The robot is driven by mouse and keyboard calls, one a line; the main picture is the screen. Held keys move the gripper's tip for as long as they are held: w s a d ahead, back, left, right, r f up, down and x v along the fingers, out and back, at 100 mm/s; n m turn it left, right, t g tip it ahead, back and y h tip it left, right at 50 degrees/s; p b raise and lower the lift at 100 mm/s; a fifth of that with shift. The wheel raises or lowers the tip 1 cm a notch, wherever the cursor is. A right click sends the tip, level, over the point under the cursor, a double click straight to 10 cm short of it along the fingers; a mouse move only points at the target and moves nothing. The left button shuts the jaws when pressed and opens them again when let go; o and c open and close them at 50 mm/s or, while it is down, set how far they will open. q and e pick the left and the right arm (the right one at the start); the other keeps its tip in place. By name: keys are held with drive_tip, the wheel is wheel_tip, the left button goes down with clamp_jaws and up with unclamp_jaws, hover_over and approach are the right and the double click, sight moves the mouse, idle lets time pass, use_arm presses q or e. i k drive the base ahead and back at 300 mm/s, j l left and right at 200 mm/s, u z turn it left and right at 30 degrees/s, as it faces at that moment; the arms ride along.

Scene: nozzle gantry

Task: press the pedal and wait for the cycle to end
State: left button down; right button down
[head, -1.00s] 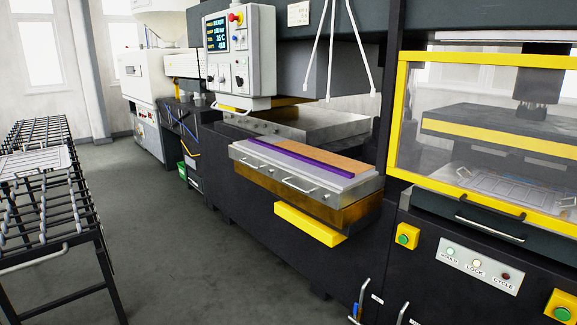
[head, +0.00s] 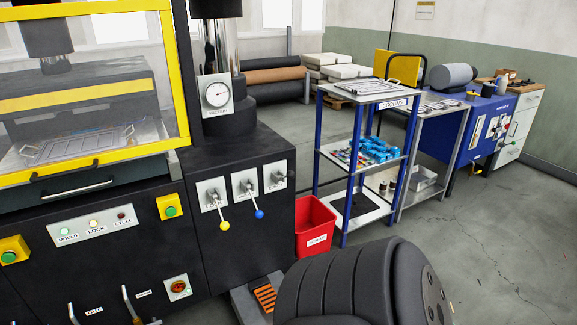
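An orange slatted pedal (head: 265,297) sits on a grey plate (head: 244,307) on the floor, at the foot of the black machine, partly hidden by a dark rounded part of my own body. The machine's yellow-framed clear guard (head: 177,85) is down in front of a mould plate (head: 85,140). On the indicator panel (head: 97,225), the MOULD lamp (head: 65,231) looks pale green and the LOCK lamp (head: 93,223) pale yellow. The CYCLE lamp (head: 121,215) looks dark red. Neither gripper is in view.
A red bin (head: 315,227) stands right of the pedal, beside a blue-posted cooling rack (head: 346,165). Levers with yellow (head: 224,225) and blue (head: 259,214) knobs stick out above the pedal. The floor at the right is open.

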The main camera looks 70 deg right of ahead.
sight(266, 295)
drive_tip(key=z, duration=1.85)
